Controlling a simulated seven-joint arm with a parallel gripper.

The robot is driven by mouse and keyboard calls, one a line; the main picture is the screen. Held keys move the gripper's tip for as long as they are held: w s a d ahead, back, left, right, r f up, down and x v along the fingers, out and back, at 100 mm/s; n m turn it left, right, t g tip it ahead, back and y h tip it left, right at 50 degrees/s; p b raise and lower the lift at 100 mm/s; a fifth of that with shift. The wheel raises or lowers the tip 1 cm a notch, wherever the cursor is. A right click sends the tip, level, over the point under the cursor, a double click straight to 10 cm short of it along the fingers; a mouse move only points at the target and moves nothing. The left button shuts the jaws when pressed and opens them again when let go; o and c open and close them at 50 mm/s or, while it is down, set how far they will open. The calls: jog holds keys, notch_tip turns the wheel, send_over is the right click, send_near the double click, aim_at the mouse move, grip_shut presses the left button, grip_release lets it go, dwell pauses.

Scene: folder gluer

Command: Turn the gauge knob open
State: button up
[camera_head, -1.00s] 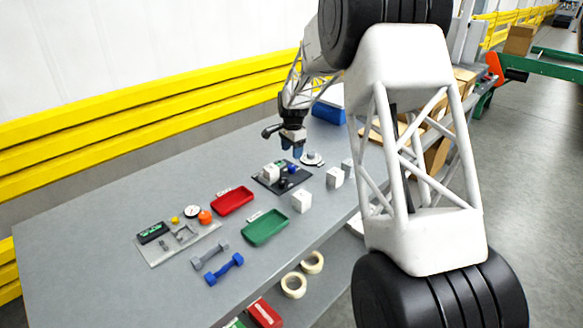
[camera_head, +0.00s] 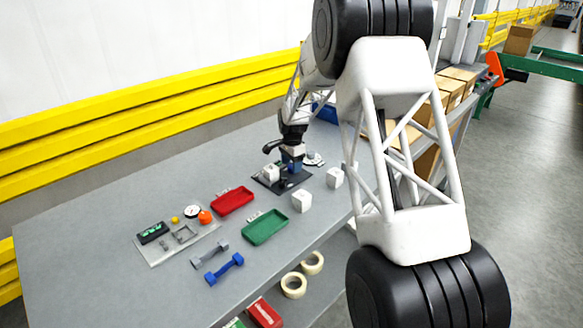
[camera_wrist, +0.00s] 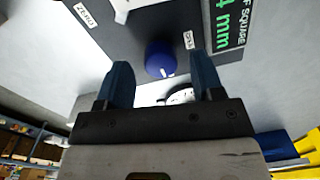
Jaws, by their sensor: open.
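The gauge board is a dark plate (camera_head: 268,184) on the table in the head view, and it fills the upper part of the wrist view (camera_wrist: 140,35). A round blue knob (camera_wrist: 160,60) with a small white mark stands on it, near two small white labels. My gripper (camera_head: 292,166) is right over the board in the head view and hides the knob there. In the wrist view, the blue fingers of my gripper (camera_wrist: 160,66) are open, one at each side of the knob, with gaps visible; I cannot tell whether they reach its depth.
A display with green text (camera_wrist: 229,22) sits beside the knob. A white block (camera_head: 271,173) stands on the board. A white round disc (camera_head: 313,159) lies behind. Several white blocks (camera_head: 302,201), a red tray (camera_head: 232,201) and a green tray (camera_head: 265,228) are nearby.

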jog(key=shift+f, duration=0.85)
jog(key=shift+c, duration=0.3)
jog(key=c, duration=0.9)
jog(key=shift+o, duration=0.2)
